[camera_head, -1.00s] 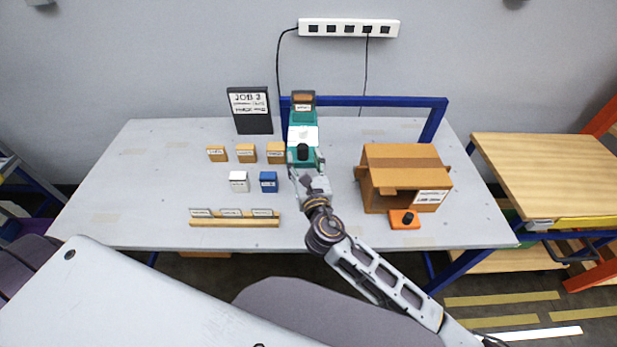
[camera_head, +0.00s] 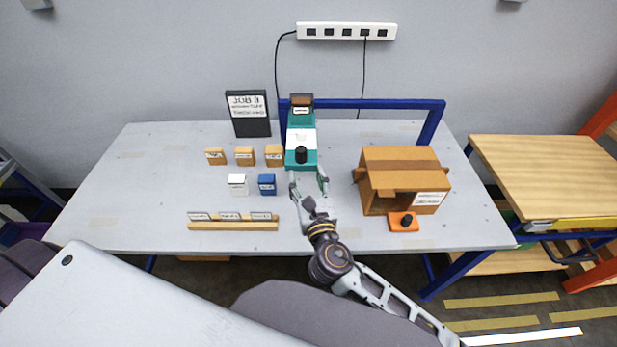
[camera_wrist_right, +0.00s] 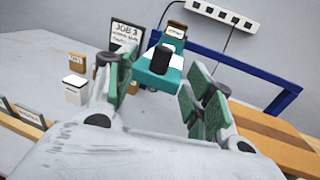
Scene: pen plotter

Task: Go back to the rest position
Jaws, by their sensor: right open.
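My right gripper (camera_head: 308,184) is open and empty over the table (camera_head: 110,190), just in front of the teal pen plotter (camera_head: 302,165). The plotter has a white sheet and a black knob (camera_head: 301,154) on its front. In the right wrist view the plotter (camera_wrist_right: 160,78) and its knob (camera_wrist_right: 160,58) show between the spread green finger pads (camera_wrist_right: 165,95), apart from them. My left gripper is not in view.
A cardboard box (camera_head: 402,170) and an orange block with a black knob (camera_head: 404,222) stand at right. Several small boxes, a white one (camera_head: 237,185) and a blue one (camera_head: 267,185) are at left, with a card rack (camera_head: 232,226) in front. A black sign (camera_head: 248,113) stands behind.

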